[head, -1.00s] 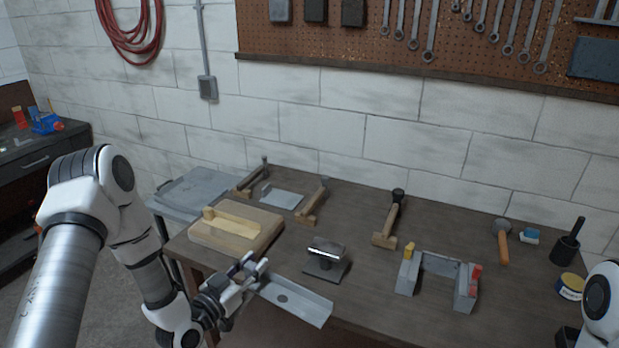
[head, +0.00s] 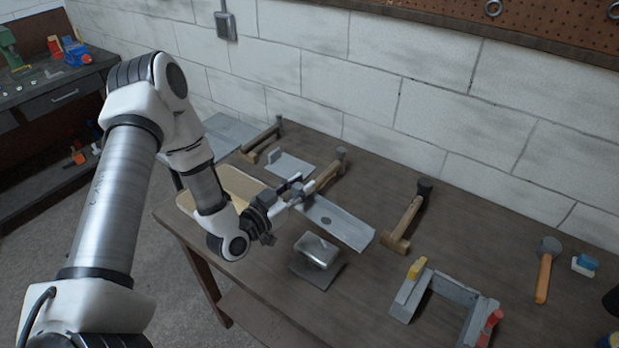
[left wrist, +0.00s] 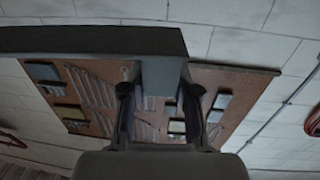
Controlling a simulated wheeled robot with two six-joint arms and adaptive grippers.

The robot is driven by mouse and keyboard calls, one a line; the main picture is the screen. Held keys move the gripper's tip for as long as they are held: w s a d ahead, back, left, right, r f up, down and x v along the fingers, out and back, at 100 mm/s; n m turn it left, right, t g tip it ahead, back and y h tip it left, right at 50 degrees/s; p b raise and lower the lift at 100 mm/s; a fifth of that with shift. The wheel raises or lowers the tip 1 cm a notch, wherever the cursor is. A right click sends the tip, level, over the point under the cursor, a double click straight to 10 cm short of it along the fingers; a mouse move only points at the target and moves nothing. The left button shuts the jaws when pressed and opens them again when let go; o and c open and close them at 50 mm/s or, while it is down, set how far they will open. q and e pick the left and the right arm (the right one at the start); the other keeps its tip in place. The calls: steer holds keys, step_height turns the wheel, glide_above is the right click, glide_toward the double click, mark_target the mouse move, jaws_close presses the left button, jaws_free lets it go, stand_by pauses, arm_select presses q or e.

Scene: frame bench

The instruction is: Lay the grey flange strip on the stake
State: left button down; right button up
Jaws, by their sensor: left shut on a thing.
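The grey flange strip (head: 345,226) is a flat metal piece with a dark oval mark or hole. My left gripper (head: 294,193) is shut on its left end. In the left wrist view the strip (left wrist: 85,40) spans the upper left, and a grey part of it passes between the fingers (left wrist: 158,100). The stake (head: 319,249) is a shiny rounded metal block on a dark base plate, on the bench. In the head view the strip shows just above and beyond the stake, apart from it; its height over the bench is hard to tell. My right gripper is not in view.
A clamp-like grey fixture (head: 410,292) with yellow and red parts stands at front right. Mallets (head: 408,222) lie along the back of the bench (head: 480,235). A wooden board (head: 236,184) is partly hidden behind my left arm.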

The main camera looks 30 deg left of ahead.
mark_target(296, 209)
arm_select(q)
steer(key=s, duration=0.1)
steer(key=s+r, duration=0.1)
steer(key=shift+s+a, duration=0.25)
steer(key=shift+s, duration=0.1)
steer(key=shift+f+b, duration=0.15)
steer(key=shift+b, duration=0.15)
steer(key=f+b, duration=0.1)
steer(key=w+f+b, duration=0.1)
steer(key=w+f, duration=0.1)
steer(key=f, duration=0.1)
steer(key=shift+d+b, duration=0.2)
steer(key=shift+b, duration=0.2)
steer(key=shift+s+a+f+b, duration=0.1)
steer(key=shift+s+f+b, duration=0.1)
steer(key=shift+f+b, duration=0.3)
steer(key=shift+s+f+b, duration=0.2)
steer(key=shift+f+b, duration=0.2)
steer(key=shift+b, duration=0.15)
steer(key=shift+w+f+b, duration=0.15)
steer(key=shift+f+b, duration=0.4)
steer(key=shift+f, duration=0.15)
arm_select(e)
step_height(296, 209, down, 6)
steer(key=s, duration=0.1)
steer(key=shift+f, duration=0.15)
arm_select(q)
steer(key=shift+s, duration=0.2)
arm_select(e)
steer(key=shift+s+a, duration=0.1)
